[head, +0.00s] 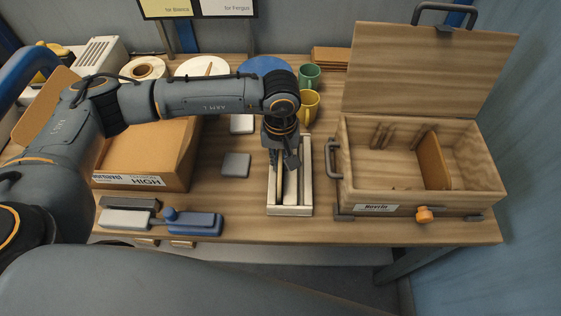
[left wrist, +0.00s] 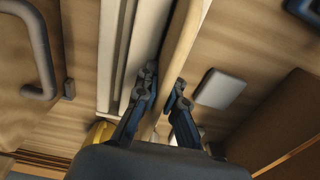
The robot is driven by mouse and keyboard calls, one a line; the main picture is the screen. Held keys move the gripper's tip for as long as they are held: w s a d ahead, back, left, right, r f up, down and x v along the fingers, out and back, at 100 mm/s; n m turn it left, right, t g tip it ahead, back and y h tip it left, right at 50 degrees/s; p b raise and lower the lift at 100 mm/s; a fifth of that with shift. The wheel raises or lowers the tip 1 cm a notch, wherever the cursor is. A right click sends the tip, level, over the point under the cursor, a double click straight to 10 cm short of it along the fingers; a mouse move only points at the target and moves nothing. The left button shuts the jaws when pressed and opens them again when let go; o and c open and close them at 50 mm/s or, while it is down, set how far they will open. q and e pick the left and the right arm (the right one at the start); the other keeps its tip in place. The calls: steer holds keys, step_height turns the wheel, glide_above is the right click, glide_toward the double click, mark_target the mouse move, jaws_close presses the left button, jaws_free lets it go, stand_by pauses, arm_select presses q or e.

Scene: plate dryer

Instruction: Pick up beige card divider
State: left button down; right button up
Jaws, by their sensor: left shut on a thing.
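The beige card divider (left wrist: 187,32) stands on edge in the left wrist view, between the two fingers of my left gripper (left wrist: 163,100). My left gripper is shut on it. In the head view, my left gripper (head: 283,163) points down over a narrow pale tray (head: 306,190), and the divider is partly hidden beneath it at the tray's left side. The tray's pale rails also show in the left wrist view (left wrist: 110,50). My right gripper is in neither view.
An open wooden box (head: 375,196) with its lid raised stands right of the tray, its side handle (head: 334,160) close by. A brown carton (head: 150,155) stands left. A yellow mug (head: 309,104) and a green mug (head: 309,76) stand behind. Small grey pads (head: 236,164) lie left of the tray.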

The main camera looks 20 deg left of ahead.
arm_select(q)
steer(key=shift+r, duration=0.15)
steer(key=shift+r+b, duration=0.55)
steer(key=shift+b, duration=0.1)
steer(key=s+r+b, duration=0.4)
steer(key=s+r, duration=1)
steer(key=shift+r, duration=0.3)
steer(key=shift+f, duration=0.1)
